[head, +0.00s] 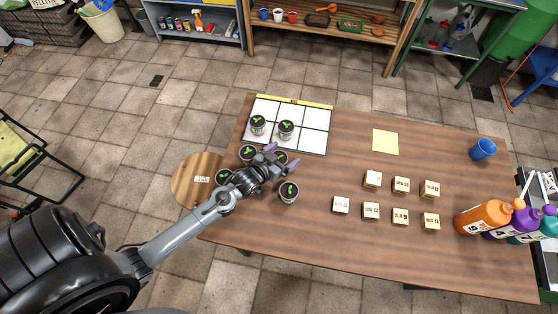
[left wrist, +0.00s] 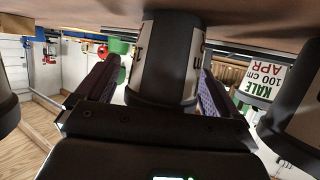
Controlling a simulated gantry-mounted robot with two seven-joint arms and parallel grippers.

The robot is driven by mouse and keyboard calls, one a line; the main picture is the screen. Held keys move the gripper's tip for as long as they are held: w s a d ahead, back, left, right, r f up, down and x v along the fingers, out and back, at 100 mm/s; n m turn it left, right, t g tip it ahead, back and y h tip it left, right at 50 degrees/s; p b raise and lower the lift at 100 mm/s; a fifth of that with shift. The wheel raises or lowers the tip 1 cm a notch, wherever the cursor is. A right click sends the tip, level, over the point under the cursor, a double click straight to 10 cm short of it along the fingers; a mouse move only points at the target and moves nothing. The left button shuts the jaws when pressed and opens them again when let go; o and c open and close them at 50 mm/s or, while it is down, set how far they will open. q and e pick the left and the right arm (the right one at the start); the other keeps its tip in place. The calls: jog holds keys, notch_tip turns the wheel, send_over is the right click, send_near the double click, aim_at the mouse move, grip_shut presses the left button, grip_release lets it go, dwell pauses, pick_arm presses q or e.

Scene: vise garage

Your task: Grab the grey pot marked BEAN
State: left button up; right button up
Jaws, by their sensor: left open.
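Several grey pots with green sprouts stand at the table's left end in the head view. My left gripper (head: 281,156) is open, its purple fingers on either side of one pot (head: 281,154), with no clear grip on it. In the left wrist view, which is upside down, this pot (left wrist: 165,55) stands between the open fingers; its label is turned aside and unreadable. A neighbouring pot at the right reads KALE (left wrist: 262,78). Other pots stand close by (head: 248,153) (head: 288,192) (head: 225,177). I cannot read BEAN on any pot. My right gripper is not in view.
A white gridded board (head: 312,142) holds two pots (head: 257,126) (head: 286,131) behind the gripper. A round wooden board (head: 190,182) is at the left. Small labelled blocks (head: 371,211), a yellow note (head: 385,142), a blue cup (head: 482,149) and bottles (head: 484,217) lie right.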

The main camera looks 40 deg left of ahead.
pick_arm(q)
jog(key=shift+c, duration=0.3)
jog(key=c, duration=1.1)
jog(key=shift+r, duration=0.2)
